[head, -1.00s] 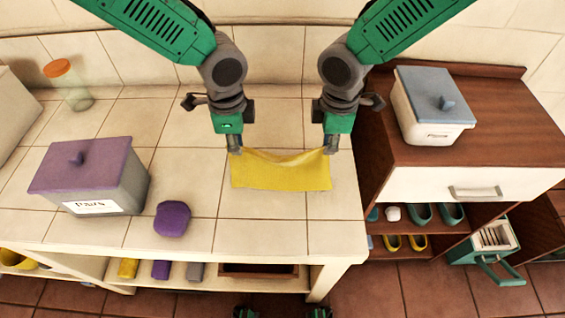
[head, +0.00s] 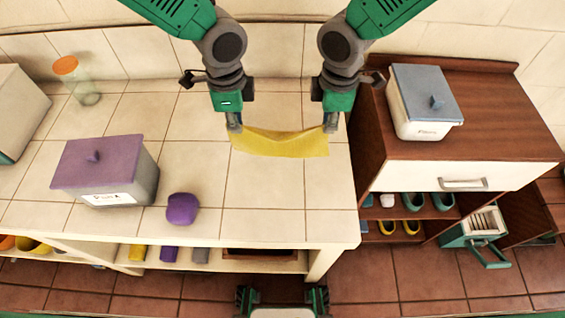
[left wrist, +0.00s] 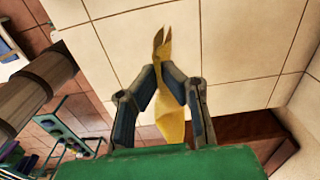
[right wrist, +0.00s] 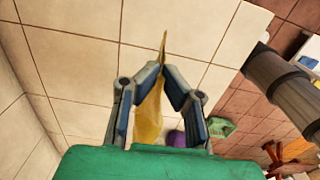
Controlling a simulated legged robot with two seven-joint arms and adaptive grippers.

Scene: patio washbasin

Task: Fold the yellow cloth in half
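The yellow cloth (head: 280,143) is stretched between my two grippers over the tiled counter in the head view. Its top edge sags slightly between them and it now looks like a narrow band. My left gripper (head: 235,128) is shut on the cloth's left corner; the cloth also shows between its fingers in the left wrist view (left wrist: 168,110). My right gripper (head: 328,128) is shut on the right corner, and the cloth hangs between its fingers in the right wrist view (right wrist: 150,112). Whether the lower edge touches the counter is hard to tell.
A purple-lidded box (head: 108,172), a purple folded cloth (head: 182,208) and an orange-lidded jar (head: 80,82) stand on the counter's left part. A blue-lidded white box (head: 424,102) stands on the brown cabinet at right. The tiles in front of the cloth are clear.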

